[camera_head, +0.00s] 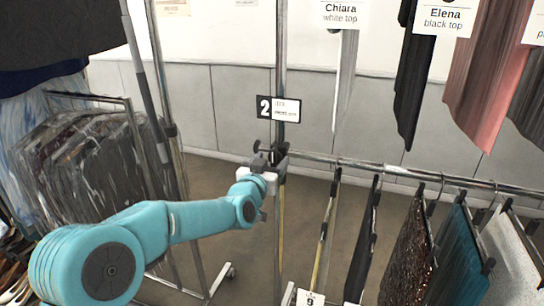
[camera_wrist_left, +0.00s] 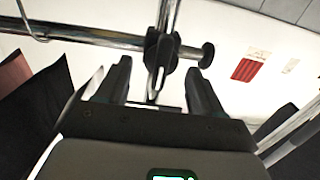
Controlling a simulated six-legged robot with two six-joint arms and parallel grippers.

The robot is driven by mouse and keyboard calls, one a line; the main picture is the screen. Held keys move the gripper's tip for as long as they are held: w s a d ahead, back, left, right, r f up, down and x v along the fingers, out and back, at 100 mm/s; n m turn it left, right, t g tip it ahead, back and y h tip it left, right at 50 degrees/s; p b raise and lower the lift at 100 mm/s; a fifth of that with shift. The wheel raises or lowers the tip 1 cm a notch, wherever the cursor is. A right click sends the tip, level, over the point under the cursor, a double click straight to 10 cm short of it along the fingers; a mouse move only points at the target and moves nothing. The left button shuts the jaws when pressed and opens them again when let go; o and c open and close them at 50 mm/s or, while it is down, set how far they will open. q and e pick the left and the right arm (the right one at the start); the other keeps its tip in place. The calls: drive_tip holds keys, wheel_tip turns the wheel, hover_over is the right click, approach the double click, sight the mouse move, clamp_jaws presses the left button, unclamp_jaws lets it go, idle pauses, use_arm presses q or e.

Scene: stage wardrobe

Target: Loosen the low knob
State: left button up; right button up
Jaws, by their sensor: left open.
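A dark clamp (camera_head: 280,155) joins the rack's upright post to its horizontal rail. A small round dark knob (camera_head: 257,146) sticks out from its left side. In the left wrist view the clamp (camera_wrist_left: 163,52) lies just beyond the fingertips, and the knob (camera_wrist_left: 208,54) is on its right, in front of the right finger's tip. My left gripper (camera_head: 268,162) is at the clamp, its fingers partly merging with it in the head view. In the left wrist view this gripper (camera_wrist_left: 162,82) is open, with nothing between its fingers. My right gripper is out of view.
The horizontal rail (camera_head: 400,172) runs right from the clamp with several hanging garments. A number 2 sign (camera_head: 278,109) is on the post above. A rack of covered dark clothes (camera_head: 95,165) stands at left, behind my arm. Open floor (camera_head: 225,185) lies between.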

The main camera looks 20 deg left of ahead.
use_arm(q)
drive_tip(key=shift+w+r, duration=0.1)
drive_tip(key=shift+w, duration=0.4)
drive_tip(key=shift+w, duration=0.1)
drive_tip(key=c, duration=1)
